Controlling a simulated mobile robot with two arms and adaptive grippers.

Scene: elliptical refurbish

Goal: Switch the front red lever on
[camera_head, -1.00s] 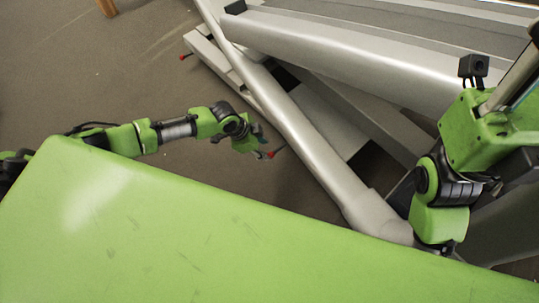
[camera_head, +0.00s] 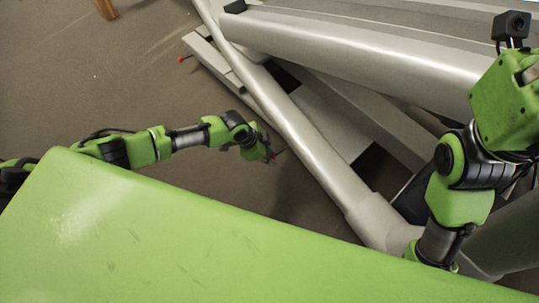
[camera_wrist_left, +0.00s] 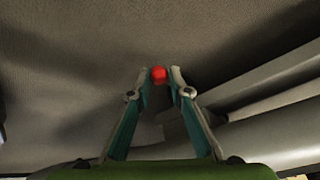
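A small red lever knob (camera_head: 273,157) shows at the tip of my left gripper (camera_head: 269,155) in the head view, beside the long grey beam of the machine. In the left wrist view the red knob (camera_wrist_left: 158,75) sits between the two fingertips of the left gripper (camera_wrist_left: 160,78). The fingers are apart, with a thin gap at the knob's right side; I cannot tell whether either finger touches it. The lever's shaft is mostly hidden. A second red-tipped lever (camera_head: 181,60) is farther off at the upper left.
The grey elliptical machine (camera_head: 340,50) fills the upper right, with its slanted beam (camera_head: 300,133) close to my left gripper. Bare brown floor (camera_head: 95,85) lies at the left. My green body covers the lower part.

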